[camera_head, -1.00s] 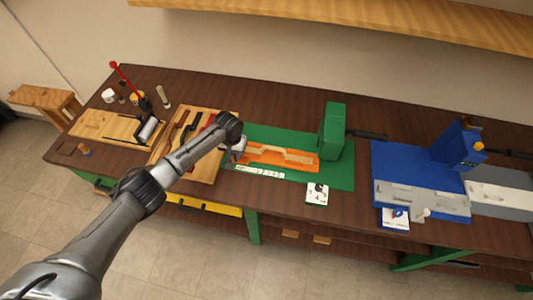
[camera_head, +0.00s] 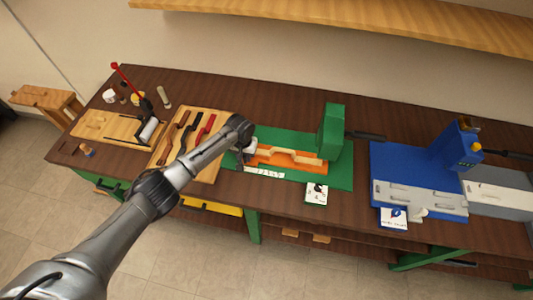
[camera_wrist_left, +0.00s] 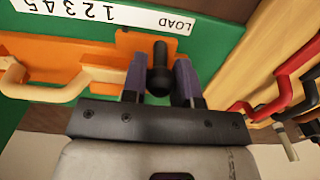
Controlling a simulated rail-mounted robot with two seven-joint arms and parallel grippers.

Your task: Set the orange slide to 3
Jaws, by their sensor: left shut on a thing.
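The orange slide (camera_head: 310,164) lies in the green fixture (camera_head: 345,178), with a pale wooden piece (camera_head: 290,153) on it. My left gripper (camera_head: 243,157) is at the slide's left end. In the left wrist view its two fingers (camera_wrist_left: 160,82) are shut on the slide's black knob (camera_wrist_left: 160,62); the orange plate (camera_wrist_left: 130,44) shows behind. The white scale strip (camera_wrist_left: 110,14) beside the slide reads LOAD and 1 to 5. I cannot tell which mark the slide stands at. My right gripper is not in view.
A green block with a dark lever (camera_head: 332,130) stands at the fixture's right end. A wooden board with tools (camera_head: 165,150) lies close to the left of my gripper. A number card (camera_head: 316,194) lies in front. A blue fixture (camera_head: 405,165) stands farther right.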

